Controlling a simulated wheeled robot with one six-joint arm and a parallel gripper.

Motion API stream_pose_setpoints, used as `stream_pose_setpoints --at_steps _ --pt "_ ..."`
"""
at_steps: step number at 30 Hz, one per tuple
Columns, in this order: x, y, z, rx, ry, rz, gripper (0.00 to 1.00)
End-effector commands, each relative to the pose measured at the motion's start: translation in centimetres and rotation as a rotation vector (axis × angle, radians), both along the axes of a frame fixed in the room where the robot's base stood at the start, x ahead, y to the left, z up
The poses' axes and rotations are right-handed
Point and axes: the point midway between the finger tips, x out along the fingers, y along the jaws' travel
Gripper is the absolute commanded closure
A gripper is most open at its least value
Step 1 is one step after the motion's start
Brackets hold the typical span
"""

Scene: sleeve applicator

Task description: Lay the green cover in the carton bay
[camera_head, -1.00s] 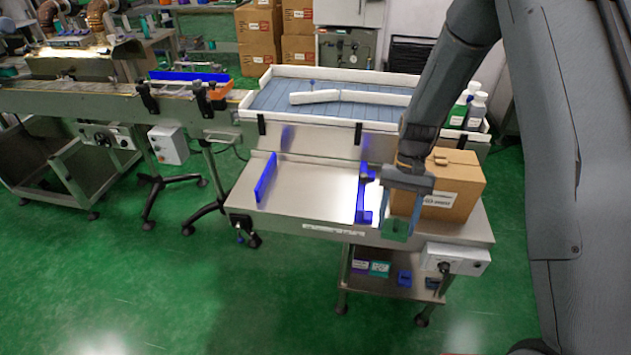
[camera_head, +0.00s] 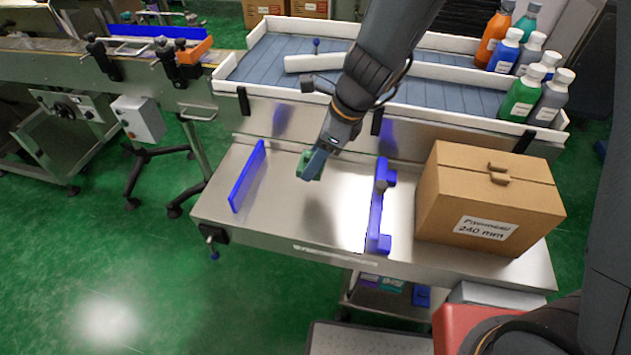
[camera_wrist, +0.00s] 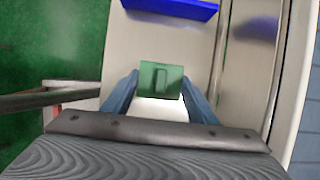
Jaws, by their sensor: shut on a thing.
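My gripper (camera_head: 312,164) is shut on the green cover (camera_head: 302,168). In the wrist view the green cover (camera_wrist: 161,79) shows as a flat square between the two blue fingertips, with a small raised rectangle on its face. My gripper holds it over the steel table between the left blue rail (camera_head: 246,176) and the right blue guide (camera_head: 378,208). I cannot tell how far it is above the steel. The carton bay is not plainly marked; the space between the two blue rails looks empty.
A cardboard box (camera_head: 488,200) stands on the steel table (camera_head: 300,225) to the right of the blue guide. Behind is a blue-grey conveyor (camera_head: 270,62) with white borders and several bottles (camera_head: 522,92) at its right end. A trolley holds small items below.

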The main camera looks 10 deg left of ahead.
Motion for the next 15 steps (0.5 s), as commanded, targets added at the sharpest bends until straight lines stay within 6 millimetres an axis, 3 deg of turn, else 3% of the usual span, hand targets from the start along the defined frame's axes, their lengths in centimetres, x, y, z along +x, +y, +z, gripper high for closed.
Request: stream_pose_setpoints --at_steps 6,15 --pt "0.0 -0.1 -4.2 -0.003 0.005 -0.001 0.69" --pt "0.0 -0.1 -7.4 -0.003 0.003 0.0 0.69"
